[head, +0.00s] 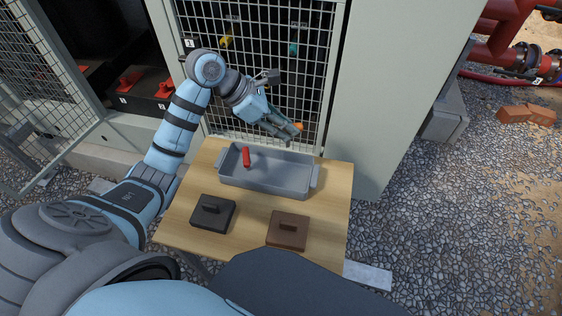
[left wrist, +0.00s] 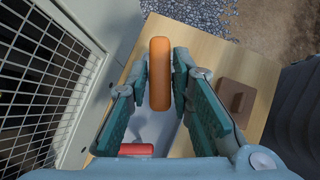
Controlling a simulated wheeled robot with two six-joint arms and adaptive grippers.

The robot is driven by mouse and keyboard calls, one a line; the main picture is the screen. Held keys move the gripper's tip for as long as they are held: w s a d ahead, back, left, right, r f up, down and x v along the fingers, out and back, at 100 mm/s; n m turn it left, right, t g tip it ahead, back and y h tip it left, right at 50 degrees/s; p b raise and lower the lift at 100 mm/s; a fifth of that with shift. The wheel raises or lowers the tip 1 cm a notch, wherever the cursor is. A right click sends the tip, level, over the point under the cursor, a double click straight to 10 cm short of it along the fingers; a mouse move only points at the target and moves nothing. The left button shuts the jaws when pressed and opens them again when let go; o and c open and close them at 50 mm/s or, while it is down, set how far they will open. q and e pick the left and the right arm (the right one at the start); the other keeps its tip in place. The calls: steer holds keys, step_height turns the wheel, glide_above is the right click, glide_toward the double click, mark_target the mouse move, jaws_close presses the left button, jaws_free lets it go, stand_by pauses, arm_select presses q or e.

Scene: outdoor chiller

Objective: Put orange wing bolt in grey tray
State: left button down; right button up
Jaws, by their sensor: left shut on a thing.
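The orange wing bolt (head: 299,126) is at the fingertips of my left gripper (head: 290,131), above the far right part of the grey tray (head: 262,182). In the left wrist view the bolt (left wrist: 160,75) stands lengthwise between the two fingers (left wrist: 160,82), which are shut on it. The gripper hides part of the bolt in the head view. The grey tray sits on a wooden table and holds a red piece (head: 246,157) at its left end. My right gripper is in neither view.
A black lidded block (head: 212,213) and a brown one (head: 288,229) sit on the wooden table (head: 250,236) in front of the tray. A wire mesh panel (head: 262,60) stands just behind the gripper, with yellow (head: 226,41) and teal (head: 294,48) pieces. A grey cabinet (head: 380,90) is at right.

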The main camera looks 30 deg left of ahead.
arm_select(q)
step_height(320, 180, down, 14)
steer(key=shift+f+b, duration=0.15)
steer(key=shift+b, duration=0.35)
steer(key=shift+f, duration=0.2)
steer(key=shift+s, duration=0.1)
steer(key=c, duration=1.5)
jaws_free()
steer(key=shift+f, duration=0.1)
steer(key=shift+o, duration=0.4)
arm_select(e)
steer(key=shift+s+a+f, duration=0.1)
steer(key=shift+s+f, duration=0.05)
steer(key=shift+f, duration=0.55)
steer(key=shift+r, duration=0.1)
